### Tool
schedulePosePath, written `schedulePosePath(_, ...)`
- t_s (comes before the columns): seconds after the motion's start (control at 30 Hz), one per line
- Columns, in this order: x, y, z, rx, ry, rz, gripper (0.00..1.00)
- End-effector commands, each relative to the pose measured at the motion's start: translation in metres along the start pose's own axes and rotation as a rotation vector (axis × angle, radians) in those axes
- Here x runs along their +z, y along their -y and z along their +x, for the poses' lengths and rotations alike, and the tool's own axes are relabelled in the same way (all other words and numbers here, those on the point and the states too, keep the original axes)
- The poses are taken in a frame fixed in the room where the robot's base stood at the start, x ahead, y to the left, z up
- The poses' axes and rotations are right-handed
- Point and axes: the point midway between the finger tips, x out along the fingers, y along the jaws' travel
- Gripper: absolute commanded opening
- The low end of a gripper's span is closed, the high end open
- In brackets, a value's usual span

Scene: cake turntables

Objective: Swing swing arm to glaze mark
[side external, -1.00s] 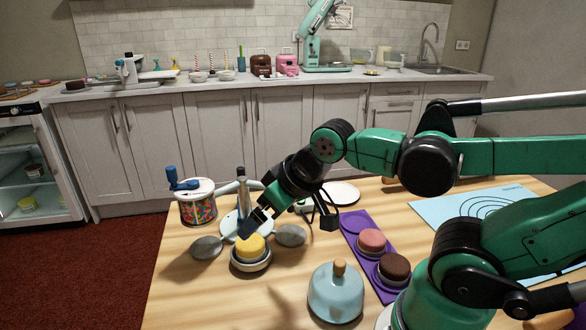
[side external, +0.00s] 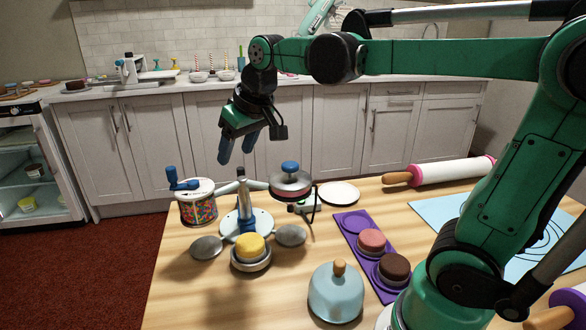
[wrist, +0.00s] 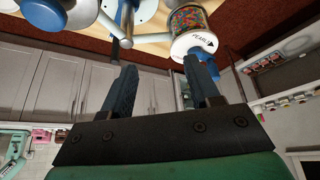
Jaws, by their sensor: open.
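A grey post with a blue collar (side external: 242,210) stands on a pale round base on the table. A grey swing arm (side external: 257,185) reaches right from near the post's top toward a round grey disc with a blue knob (side external: 290,168), which hangs above the table. I cannot pick out a glaze mark. My gripper (side external: 236,154) is open and empty, fingers pointing down, above and behind the post and apart from it. In the wrist view my gripper's two fingers (wrist: 160,75) are spread with nothing between them.
A yellow cake (side external: 250,246) sits on a grey dish in front of the post, with grey discs either side. A patterned drum with a blue crank (side external: 200,205) stands left. A blue dome (side external: 337,293) and a purple tray (side external: 352,222) with two cakes are to the right.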

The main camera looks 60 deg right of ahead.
Motion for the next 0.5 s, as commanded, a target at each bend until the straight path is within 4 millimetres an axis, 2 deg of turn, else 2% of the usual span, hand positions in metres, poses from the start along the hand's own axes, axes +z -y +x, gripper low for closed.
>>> schedulePosePath(0.03, -0.018, -0.009, 0.002, 0.009, 0.023, 0.016, 0.55)
schedulePosePath(0.2, -0.066, -0.038, 0.018, 0.029, 0.107, 0.063, 0.55)
schedulePosePath(0.33, -0.090, -0.064, 0.038, 0.041, 0.171, 0.101, 0.55)
schedulePosePath(0.5, -0.102, -0.094, 0.066, 0.049, 0.243, 0.143, 0.55)
